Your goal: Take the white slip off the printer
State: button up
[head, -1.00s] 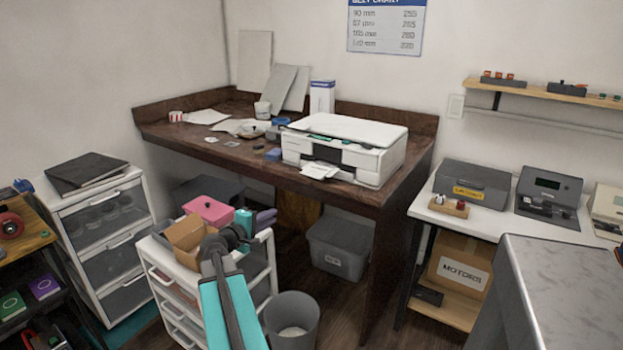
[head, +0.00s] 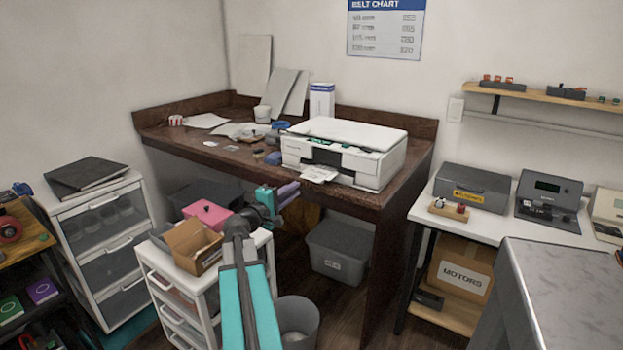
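The white printer (head: 345,152) stands on the right part of the dark wooden desk. The white slip (head: 319,174) sticks out of the printer's front, over the desk's front edge. My gripper (head: 288,193), with purple fingers, is in front of the desk, to the left of the slip and lower in the picture, apart from it. It is too small and angled for me to tell whether its fingers are open or shut. Nothing shows held in it.
Below my arm is a white drawer unit (head: 168,290) with an open cardboard box (head: 193,246) and a pink box (head: 208,214) on top. A grey bin (head: 297,318) stands beside it. The desk (head: 225,155) holds papers and a cup left of the printer.

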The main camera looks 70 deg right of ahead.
jog(key=p, duration=0.2)
send_near(308, 174)
jog(key=s+d, duration=0.1)
jog(key=s, duration=0.2)
jog(key=b+x, duration=0.1)
jog(key=x, duration=0.2)
jog(key=shift+s+d+b, duration=0.25)
jog(key=shift+d+b, duration=0.1)
jog(key=shift+b, duration=0.05)
grip_shut()
jog(key=shift+r+p, duration=0.6)
jog(key=shift+r, duration=0.65)
